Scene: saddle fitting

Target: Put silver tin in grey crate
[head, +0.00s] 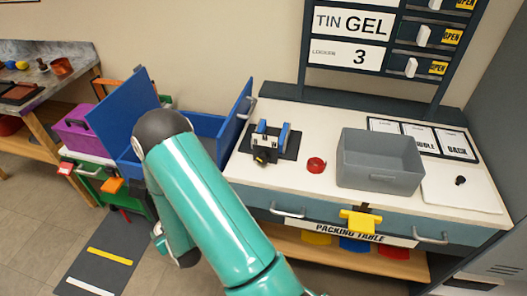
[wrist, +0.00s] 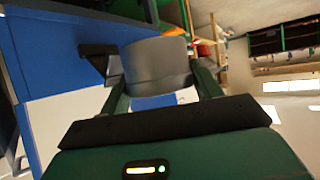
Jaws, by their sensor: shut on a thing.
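The silver tin (wrist: 157,65) is a plain grey cylinder in the wrist view. My gripper (wrist: 156,78) is shut on it, with one dark finger on each side. In the head view my teal arm hides the gripper and the tin. The grey crate (head: 372,180) stands open on the right part of the packing table, and its visible inside looks empty.
A blue box with raised lids (head: 238,105) stands left of the packing table (head: 320,190). A black and blue fixture (head: 270,142) and a red round thing (head: 316,164) are left of the crate. White cards lie behind it. A purple box (head: 80,132) is far left.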

